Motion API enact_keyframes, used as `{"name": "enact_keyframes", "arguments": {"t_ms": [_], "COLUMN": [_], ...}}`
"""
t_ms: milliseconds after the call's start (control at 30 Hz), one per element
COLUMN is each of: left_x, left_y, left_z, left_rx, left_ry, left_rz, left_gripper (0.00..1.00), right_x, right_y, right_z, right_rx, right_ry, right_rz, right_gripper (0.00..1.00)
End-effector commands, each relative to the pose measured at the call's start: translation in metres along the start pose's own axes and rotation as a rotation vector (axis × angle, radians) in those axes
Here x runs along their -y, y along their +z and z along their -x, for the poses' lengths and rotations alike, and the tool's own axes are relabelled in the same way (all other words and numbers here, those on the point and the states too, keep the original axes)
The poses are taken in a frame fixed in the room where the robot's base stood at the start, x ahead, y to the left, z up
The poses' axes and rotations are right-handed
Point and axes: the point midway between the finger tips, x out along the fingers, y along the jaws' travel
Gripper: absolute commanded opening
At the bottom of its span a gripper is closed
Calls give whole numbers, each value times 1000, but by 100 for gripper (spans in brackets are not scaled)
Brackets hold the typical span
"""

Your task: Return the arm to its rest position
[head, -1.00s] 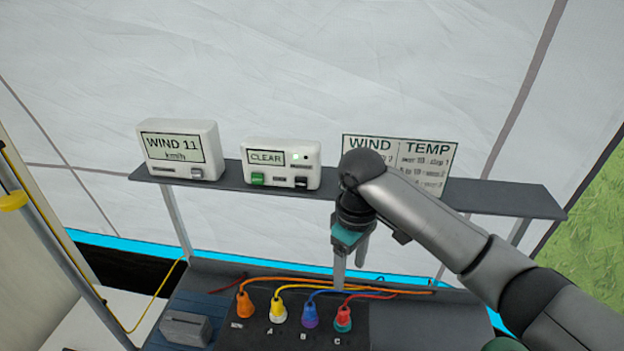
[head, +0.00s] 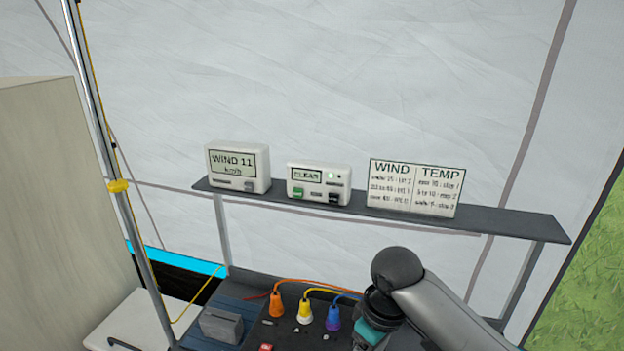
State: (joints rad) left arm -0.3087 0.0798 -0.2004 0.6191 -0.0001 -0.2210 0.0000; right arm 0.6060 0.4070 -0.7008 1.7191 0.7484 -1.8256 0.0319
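My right arm (head: 430,308) comes in from the lower right and bends at a dark round joint. The teal and black body of my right gripper (head: 368,334) is at the bottom edge, right of the purple plug, over the front part of the bench. Its fingers are out of the frame, so I cannot see whether they are open or shut. No held object shows. My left arm and gripper are not in view.
A dark shelf (head: 510,224) carries a wind display (head: 238,167), a CLEAR unit (head: 319,183) and a chart (head: 415,188). A yellow-collared pole (head: 118,186) rises at left.

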Motion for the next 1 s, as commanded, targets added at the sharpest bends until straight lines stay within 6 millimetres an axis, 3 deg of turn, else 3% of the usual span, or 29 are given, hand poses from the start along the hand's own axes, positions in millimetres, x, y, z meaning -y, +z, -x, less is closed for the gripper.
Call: {"name": "enact_keyframes", "arguments": {"t_ms": [100, 167, 433, 700, 1000], "left_x": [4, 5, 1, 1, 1], "left_y": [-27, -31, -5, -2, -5], "left_z": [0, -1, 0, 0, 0], "left_rx": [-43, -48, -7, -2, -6], "left_ry": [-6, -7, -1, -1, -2], "left_rz": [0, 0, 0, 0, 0], "left_gripper": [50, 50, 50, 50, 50], "right_x": [25, 36, 74, 87, 84], "right_y": [8, 12, 46, 102, 163], "right_z": [-17, -24, -44, -48, -41], "right_rx": [-46, -73, -192, -250, -239], "right_ry": [-25, -35, -44, 14, 117], "right_rz": [-7, -20, -140, -328, -482], "right_gripper": [68, 68, 68, 68, 68]}}
